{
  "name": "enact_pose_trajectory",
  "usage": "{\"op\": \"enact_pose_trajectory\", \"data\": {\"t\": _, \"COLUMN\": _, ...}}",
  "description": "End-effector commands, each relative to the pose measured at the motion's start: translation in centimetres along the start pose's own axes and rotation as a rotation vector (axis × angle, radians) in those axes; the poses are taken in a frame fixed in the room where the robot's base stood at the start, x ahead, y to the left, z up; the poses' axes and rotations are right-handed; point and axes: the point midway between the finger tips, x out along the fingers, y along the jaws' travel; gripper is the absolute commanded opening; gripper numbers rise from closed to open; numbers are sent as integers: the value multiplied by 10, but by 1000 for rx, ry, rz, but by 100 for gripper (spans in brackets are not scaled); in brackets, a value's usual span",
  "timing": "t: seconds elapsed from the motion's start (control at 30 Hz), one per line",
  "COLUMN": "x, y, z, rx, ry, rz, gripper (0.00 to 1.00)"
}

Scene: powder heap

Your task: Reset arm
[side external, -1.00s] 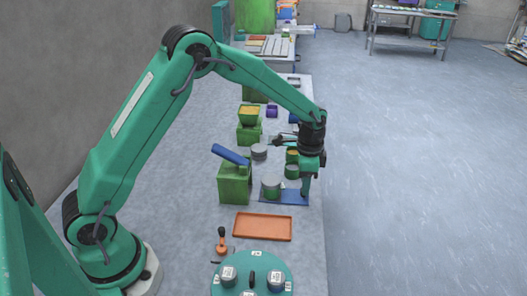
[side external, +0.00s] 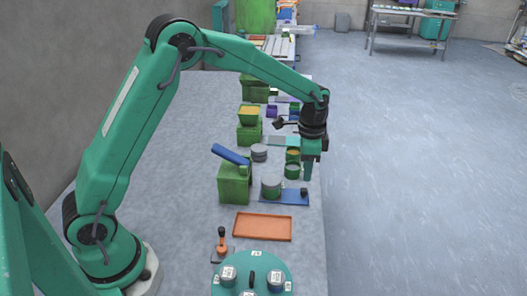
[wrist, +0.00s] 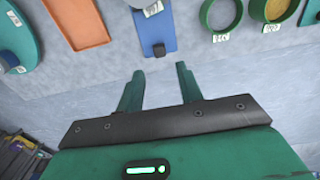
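My gripper (side external: 309,172) hangs from the arm at the right edge of the bench, above and behind the blue plate (side external: 285,198). In the wrist view its two green fingers (wrist: 158,82) stand apart with nothing between them. The blue plate also shows in the wrist view (wrist: 153,30), beyond the fingertips. A small dark block (wrist: 159,49) sits at its near end, apart from the fingers. That block shows in the side view (side external: 304,192) at the plate's right end. A grey-topped green cylinder (side external: 271,187) stands on the plate's left part.
Two green-sided cups (side external: 292,171) stand close to my gripper. An orange tray (side external: 263,227) and a teal round stand with weights (side external: 252,279) lie nearer the camera. A green block with a blue bar (side external: 235,183) is at left. The floor right of the bench is clear.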

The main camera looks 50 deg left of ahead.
Motion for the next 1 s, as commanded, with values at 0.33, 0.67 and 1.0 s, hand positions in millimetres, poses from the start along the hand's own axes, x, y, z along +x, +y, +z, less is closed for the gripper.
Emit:
{"op": "enact_pose_trajectory", "data": {"t": 0.33, "x": -13, "y": 2, "z": 6, "rx": -23, "ry": 14, "rz": -11, "gripper": 36}}
{"op": "enact_pose_trajectory", "data": {"t": 0.67, "x": -68, "y": 18, "z": 38, "rx": -141, "ry": 76, "rz": -54, "gripper": 36}}
{"op": "enact_pose_trajectory", "data": {"t": 1.0, "x": -121, "y": 46, "z": 87, "rx": -295, "ry": 160, "rz": -102, "gripper": 36}}
